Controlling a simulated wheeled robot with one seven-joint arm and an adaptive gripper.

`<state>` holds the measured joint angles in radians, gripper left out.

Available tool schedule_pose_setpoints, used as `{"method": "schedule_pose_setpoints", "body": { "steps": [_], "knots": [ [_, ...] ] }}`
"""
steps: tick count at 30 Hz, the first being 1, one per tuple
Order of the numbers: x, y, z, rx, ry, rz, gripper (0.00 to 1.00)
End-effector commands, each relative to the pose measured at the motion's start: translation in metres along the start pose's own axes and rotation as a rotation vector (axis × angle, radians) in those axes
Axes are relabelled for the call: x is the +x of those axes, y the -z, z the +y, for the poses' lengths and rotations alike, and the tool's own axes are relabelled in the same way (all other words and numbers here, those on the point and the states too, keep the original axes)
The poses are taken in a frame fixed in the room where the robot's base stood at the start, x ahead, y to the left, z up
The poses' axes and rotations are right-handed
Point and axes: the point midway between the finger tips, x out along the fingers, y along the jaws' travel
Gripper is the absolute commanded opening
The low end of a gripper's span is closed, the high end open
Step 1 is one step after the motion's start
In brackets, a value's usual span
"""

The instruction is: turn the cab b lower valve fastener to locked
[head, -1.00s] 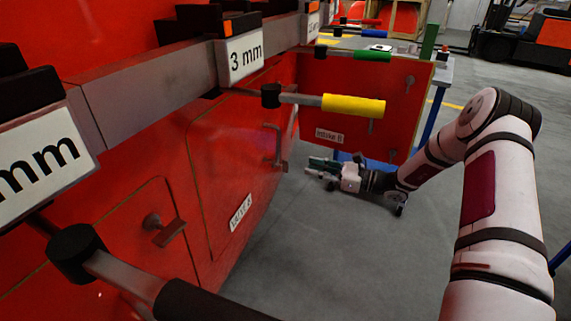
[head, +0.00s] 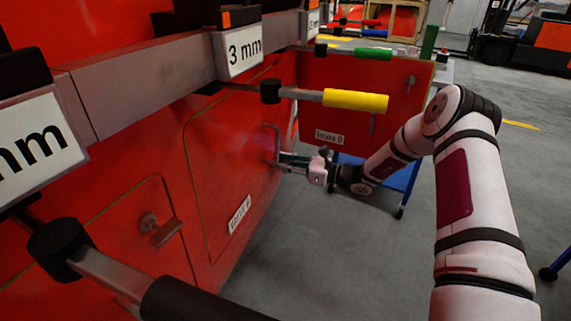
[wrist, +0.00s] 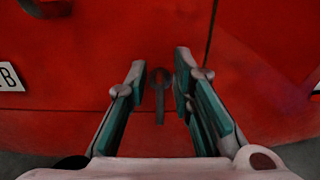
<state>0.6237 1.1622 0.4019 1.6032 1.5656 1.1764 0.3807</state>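The valve panel is the red door (head: 225,165) with a label reading roughly "VALVE B" (head: 240,213). In the wrist view, a dark fastener (wrist: 159,95) sits on the red surface (wrist: 90,110), its round head at the top and its lever pointing straight down. My gripper (wrist: 160,80) is open, with one green-padded finger on each side of the fastener; contact cannot be told. In the head view, my gripper (head: 288,160) is close to the red wall by the door's right edge and largely hides the fastener there.
A dark handle (wrist: 45,6) shows at the upper left of the wrist view. Another fastener (head: 160,230) is on the nearer panel. A yellow-sleeved bar (head: 354,100) juts out above my gripper. A blue cart (head: 400,180) stands behind my arm. Grey floor (head: 330,250) is clear.

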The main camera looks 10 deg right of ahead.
Motion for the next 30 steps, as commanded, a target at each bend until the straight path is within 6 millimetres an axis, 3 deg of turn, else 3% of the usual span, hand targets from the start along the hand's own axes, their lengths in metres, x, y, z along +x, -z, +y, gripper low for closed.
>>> {"method": "schedule_pose_setpoints", "body": {
  "steps": [2,17,30],
  "knots": [
    [-0.0002,0.0001,0.0000,0.000,0.000,0.000,0.00],
    [-0.0007,0.0000,-0.0011,0.054,0.001,0.000,0.00],
    [-0.0008,0.0012,-0.0072,0.393,0.001,0.000,0.00]
  ]
}}
